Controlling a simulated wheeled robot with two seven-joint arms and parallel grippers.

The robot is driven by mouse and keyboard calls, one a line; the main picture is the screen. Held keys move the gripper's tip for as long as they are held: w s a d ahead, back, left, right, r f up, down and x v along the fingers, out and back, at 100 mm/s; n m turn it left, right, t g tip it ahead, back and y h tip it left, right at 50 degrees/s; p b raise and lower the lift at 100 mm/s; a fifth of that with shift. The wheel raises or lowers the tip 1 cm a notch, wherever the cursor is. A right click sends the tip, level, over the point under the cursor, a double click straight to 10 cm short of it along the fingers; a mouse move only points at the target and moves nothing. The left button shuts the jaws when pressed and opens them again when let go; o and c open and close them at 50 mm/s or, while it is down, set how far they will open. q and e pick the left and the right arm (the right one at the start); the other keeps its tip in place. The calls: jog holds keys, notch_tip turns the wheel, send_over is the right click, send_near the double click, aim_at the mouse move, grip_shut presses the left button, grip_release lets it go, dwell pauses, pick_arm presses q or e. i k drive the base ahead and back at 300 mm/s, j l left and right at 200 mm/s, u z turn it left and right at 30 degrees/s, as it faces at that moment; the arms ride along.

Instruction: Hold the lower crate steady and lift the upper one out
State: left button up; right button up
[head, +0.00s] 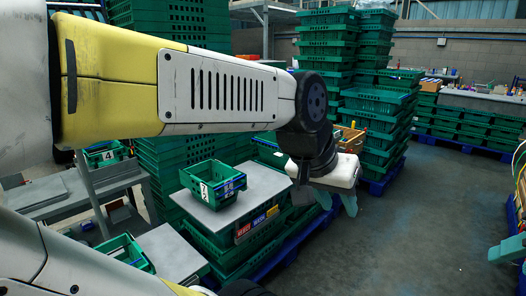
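A small green crate (205,195) with a white label stands upright on a grey-topped stack left of centre. I cannot tell whether it is one crate or two nested. My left arm crosses above it, and my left gripper (336,201) hangs to its right, apart from it, pointing down. Its teal fingers are spread with nothing between them. A teal piece (507,249) at the right edge looks like part of my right gripper; most of it is out of frame, and whether it is open does not show.
Another green crate (127,253) sits lower left by a grey board (172,251). A crate labelled 4 (105,155) stands farther left. Tall stacks of green crates (328,45) on blue pallets fill the back. The concrete floor (430,215) at right is clear.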

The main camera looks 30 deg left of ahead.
aim_at(213, 182)
jog(key=i+u, duration=0.75)
jog(key=u, duration=0.15)
jog(key=i+l+u, duration=0.3)
jog(key=u, duration=0.2)
jog(key=i+l+u, duration=0.3)
jog(key=u, duration=0.15)
jog(key=i+l+u, duration=0.3)
jog(key=l+u, duration=0.3)
jog(key=i+l+u, duration=0.25)
jog(key=l+u, duration=0.3)
jog(key=i+l+u, duration=0.1)
jog(key=l+u, duration=0.2)
jog(key=l, duration=0.1)
